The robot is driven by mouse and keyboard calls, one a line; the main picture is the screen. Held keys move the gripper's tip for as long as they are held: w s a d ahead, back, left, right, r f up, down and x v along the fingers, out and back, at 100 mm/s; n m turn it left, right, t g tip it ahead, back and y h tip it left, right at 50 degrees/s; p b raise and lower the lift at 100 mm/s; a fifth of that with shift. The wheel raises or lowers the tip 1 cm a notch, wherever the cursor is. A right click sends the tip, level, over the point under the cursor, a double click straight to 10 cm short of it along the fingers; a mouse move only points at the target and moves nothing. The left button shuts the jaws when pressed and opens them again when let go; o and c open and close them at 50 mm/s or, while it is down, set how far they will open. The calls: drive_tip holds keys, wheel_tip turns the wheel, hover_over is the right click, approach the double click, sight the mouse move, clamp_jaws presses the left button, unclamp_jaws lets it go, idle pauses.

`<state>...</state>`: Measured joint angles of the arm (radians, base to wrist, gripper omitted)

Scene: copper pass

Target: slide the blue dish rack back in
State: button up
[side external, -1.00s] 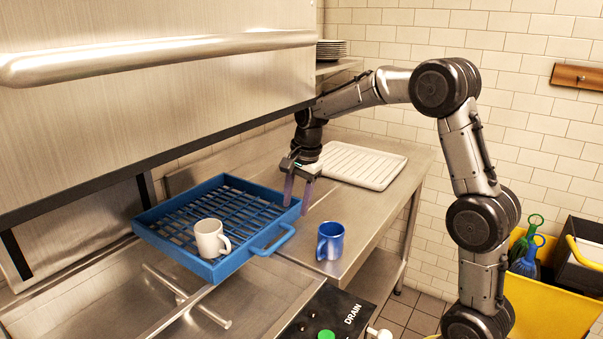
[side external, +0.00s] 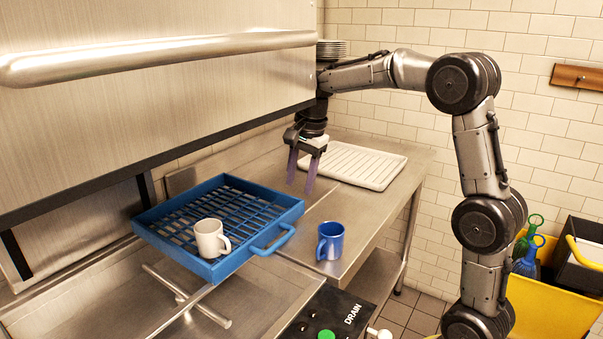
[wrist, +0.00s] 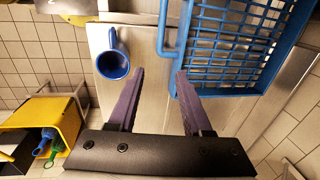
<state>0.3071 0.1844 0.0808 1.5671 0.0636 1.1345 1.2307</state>
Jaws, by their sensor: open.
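The blue dish rack (side external: 187,212) sits out in front of the steel dishwasher, partly over the sink, with its loop handle (side external: 272,239) facing the counter. A white mug (side external: 211,238) stands in the rack. My gripper (side external: 301,176) is open and empty, above the counter just past the rack's right corner. In the wrist view my gripper's two fingers (wrist: 157,90) are spread apart. There the rack (wrist: 240,51) is at the upper right and its handle (wrist: 170,30) lies above the fingers. The fingers do not appear to touch the rack.
A blue mug (side external: 330,241) stands on the counter near the handle; it also shows in the wrist view (wrist: 112,60). A white ribbed tray (side external: 360,165) lies at the back of the counter. The raised steel hood (side external: 150,90) overhangs the rack. A yellow bin (side external: 550,300) stands at right.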

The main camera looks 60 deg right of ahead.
drive_tip(key=shift+s+r, duration=0.15)
drive_tip(key=shift+r, duration=0.7)
